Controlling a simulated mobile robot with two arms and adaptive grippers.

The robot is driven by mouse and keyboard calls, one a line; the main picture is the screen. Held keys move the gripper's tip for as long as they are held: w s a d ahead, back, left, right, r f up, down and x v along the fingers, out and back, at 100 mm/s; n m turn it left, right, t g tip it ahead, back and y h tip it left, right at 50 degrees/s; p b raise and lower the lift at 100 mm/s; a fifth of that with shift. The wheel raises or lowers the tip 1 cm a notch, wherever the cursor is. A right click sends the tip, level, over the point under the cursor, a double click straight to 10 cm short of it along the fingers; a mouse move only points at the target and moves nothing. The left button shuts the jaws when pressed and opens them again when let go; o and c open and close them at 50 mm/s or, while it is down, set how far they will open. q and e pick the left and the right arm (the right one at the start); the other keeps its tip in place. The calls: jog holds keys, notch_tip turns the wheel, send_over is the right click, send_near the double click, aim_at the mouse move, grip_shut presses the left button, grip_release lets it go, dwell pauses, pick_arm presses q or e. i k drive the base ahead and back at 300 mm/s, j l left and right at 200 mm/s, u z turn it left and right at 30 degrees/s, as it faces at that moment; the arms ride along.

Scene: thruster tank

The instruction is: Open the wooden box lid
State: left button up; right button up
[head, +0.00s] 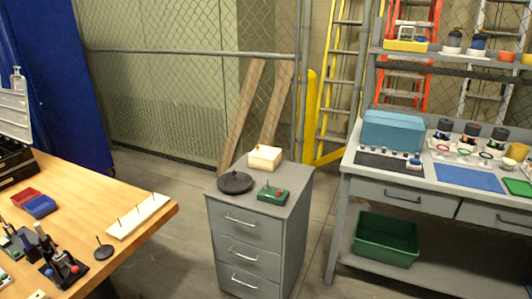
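A small pale wooden box (265,158) sits at the back of the top of a grey drawer cabinet in the middle of the head view. Its lid looks closed, with a small brownish spot near its upper left edge; details are too small to tell. Neither of my grippers shows in the head view.
A wooden table (148,234) is at left, a grey workbench (345,168) at right. Floor shows between them.

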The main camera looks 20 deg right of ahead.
aim_at(264, 152)
jog(key=i+j+z, duration=0.15)
jog(key=i, duration=1)
jog(key=l, duration=0.1)
